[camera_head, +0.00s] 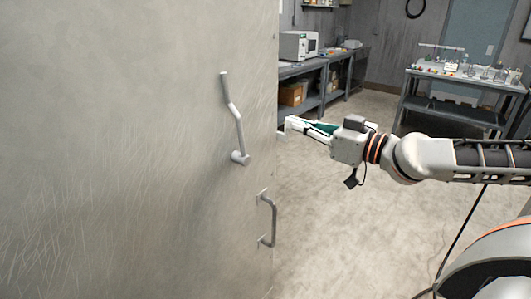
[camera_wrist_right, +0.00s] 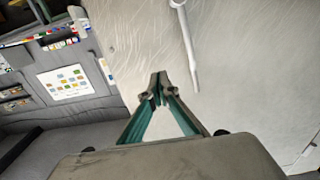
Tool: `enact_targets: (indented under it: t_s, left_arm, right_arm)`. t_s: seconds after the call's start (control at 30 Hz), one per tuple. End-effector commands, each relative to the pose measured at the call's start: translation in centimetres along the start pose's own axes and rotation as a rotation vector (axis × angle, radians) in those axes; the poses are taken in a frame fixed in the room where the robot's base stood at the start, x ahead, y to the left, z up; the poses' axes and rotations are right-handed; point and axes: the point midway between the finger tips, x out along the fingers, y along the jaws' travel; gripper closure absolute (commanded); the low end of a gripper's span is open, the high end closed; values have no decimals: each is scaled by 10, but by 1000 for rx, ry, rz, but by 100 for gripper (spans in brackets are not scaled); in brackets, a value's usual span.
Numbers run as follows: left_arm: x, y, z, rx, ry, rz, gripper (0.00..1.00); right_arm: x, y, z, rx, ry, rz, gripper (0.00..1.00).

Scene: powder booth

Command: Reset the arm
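My right arm comes in from the right in the head view, stretched out toward the left. Its gripper (camera_head: 290,126) points at the edge of a large grey metal door or panel (camera_head: 120,150), apart from the handles on its face. In the right wrist view the two green fingers of this gripper (camera_wrist_right: 158,90) come together at their tips, with nothing held between them. A long grey lever handle (camera_head: 237,120) stands out from the panel; a lever-like handle also shows beyond the fingertips in the wrist view (camera_wrist_right: 186,45). My left gripper is not in view.
A D-shaped pull handle (camera_head: 272,220) sits near the panel's lower right edge. Behind are a dark workbench (camera_head: 318,80) with a white machine (camera_head: 299,45), and a table (camera_head: 450,77) with small items. The floor (camera_head: 380,225) right of the panel is clear.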

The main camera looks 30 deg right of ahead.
Motion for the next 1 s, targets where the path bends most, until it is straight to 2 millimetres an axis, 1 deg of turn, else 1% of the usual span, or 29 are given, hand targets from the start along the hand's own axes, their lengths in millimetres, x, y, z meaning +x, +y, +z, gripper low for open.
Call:
enact_targets:
  t_s: [0.57,0.63,0.67,0.77,0.87,0.9,0.97,1.0]
  left_arm:
    - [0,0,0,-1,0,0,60]
    - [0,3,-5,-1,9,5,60]
    - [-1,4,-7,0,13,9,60]
    - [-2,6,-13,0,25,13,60]
    - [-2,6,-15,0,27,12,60]
    - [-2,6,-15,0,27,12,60]
    - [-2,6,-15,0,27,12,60]
    - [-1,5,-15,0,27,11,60]
  right_arm:
    - [-1,0,0,0,0,0,100]
    - [1,-4,2,0,0,-11,100]
    - [5,-11,7,-3,0,-32,100]
    - [20,-41,24,-19,7,-119,100]
    - [34,-80,48,-36,22,-226,100]
    - [39,-97,59,-42,29,-267,100]
    - [44,-121,77,-46,41,-325,100]
    - [47,-137,88,-50,49,-359,100]
